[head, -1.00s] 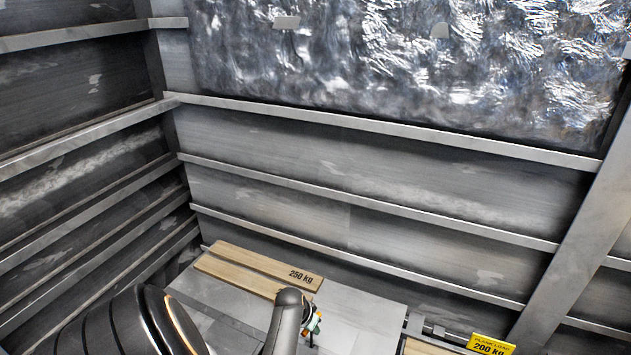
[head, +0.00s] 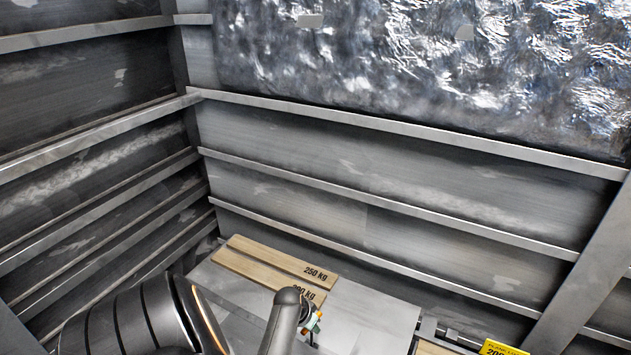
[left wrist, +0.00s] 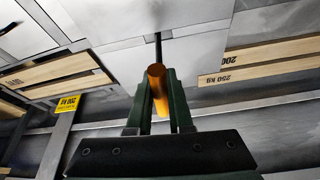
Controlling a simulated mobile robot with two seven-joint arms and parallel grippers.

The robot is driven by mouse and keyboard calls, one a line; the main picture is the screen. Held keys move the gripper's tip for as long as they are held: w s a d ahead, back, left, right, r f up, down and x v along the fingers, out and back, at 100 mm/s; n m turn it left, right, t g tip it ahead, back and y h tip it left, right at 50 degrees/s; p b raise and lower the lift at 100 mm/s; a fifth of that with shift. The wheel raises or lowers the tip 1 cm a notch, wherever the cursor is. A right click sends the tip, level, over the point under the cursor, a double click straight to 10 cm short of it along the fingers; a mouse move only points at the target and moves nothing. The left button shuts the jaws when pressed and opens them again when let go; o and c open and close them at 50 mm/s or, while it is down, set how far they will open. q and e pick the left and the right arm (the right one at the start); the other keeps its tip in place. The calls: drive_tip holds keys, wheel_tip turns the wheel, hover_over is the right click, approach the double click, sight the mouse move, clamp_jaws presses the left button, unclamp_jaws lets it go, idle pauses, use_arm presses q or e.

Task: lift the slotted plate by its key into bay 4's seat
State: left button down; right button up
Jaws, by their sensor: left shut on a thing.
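My left gripper (left wrist: 159,88) shows in the left wrist view with its dark green fingers shut on an orange rounded handle, which looks like the key (left wrist: 157,75). A thin dark shaft (left wrist: 158,47) runs from the handle toward a light grey metal panel (left wrist: 190,62). I cannot tell whether the shaft's far end is engaged in it, or whether this panel is the slotted plate. My right gripper is not in view, and bay 4's seat cannot be made out.
Wooden planks marked 250 kg (head: 285,261) and 200 kg lie on a grey deck (head: 375,310). A yellow load sign (head: 503,348) stands at the lower right. Ribbed metal walls (head: 380,190) rise behind and to the left, with crumpled foil lining (head: 420,70) above.

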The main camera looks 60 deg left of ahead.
use_arm(q)
drive_tip(key=shift+s+a+r, duration=0.1)
drive_tip(key=shift+s+a, duration=0.6)
drive_tip(key=shift+s, duration=0.7)
drive_tip(key=shift+s+a, duration=0.75)
drive_tip(key=shift+s, duration=0.6)
drive_tip(key=shift+s+a+r, duration=0.1)
drive_tip(key=shift+s+a, duration=0.6)
drive_tip(key=shift+s, duration=0.7)
drive_tip(key=shift+f, duration=0.1)
drive_tip(key=shift+f+b, duration=2.3)
drive_tip(key=shift+f, duration=0.8)
idle(0.7)
